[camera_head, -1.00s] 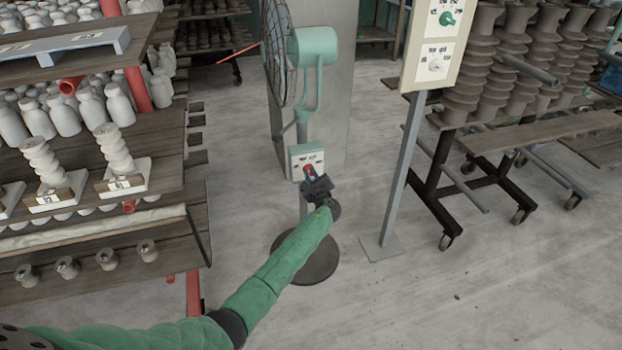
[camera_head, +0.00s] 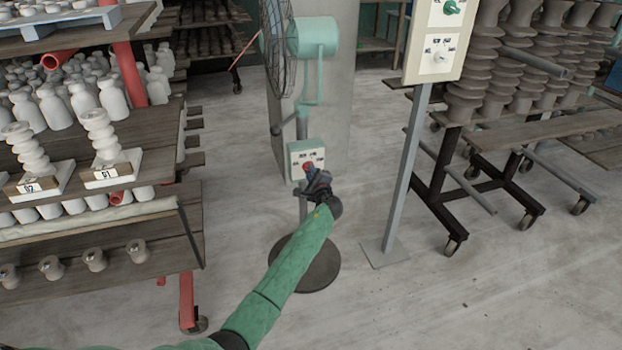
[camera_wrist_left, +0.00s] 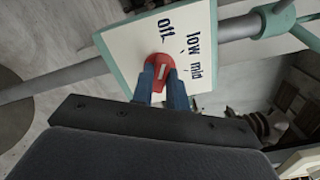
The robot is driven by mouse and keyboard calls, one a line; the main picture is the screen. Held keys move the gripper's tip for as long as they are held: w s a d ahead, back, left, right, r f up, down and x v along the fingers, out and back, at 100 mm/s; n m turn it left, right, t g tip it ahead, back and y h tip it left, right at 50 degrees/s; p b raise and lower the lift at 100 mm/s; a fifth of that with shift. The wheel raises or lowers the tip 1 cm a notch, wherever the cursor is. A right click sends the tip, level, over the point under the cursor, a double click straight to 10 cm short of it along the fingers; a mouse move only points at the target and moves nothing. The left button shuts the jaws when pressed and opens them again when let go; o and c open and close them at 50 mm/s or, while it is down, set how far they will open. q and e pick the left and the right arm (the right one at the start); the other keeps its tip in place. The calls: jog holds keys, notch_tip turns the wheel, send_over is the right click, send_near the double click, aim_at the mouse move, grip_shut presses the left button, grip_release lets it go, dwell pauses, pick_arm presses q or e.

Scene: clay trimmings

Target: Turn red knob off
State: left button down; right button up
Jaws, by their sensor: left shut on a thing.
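The red knob (camera_wrist_left: 160,65) sits on a white control plate (camera_wrist_left: 127,45) with a green edge. In the left wrist view the plate reads "off", "low" and "mid". A pale mark shows on the knob, but I cannot tell which label it points to. My left gripper (camera_wrist_left: 161,84) is shut on the knob, one dark blue finger on each side. In the head view the knob (camera_head: 308,167) shows small at the lower part of the fan's control box (camera_head: 294,158), with my left gripper (camera_head: 312,176) in front of it. My right gripper is not in view.
The box is on the stand of a green fan (camera_head: 315,38) with a round dark base (camera_head: 318,268). Right of it stands a post with a cream panel (camera_head: 413,60). A rack of white pottery (camera_head: 105,225) stands left. Open floor lies between.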

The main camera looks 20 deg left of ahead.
pick_arm(q)
jog(key=shift+f+n+b, duration=0.1)
jog(key=shift+n+b, duration=0.55)
jog(key=shift+n, duration=0.05)
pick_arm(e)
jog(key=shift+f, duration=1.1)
pick_arm(q)
jog(key=c, duration=1.4)
grip_release()
jog(key=shift+v, duration=3.9)
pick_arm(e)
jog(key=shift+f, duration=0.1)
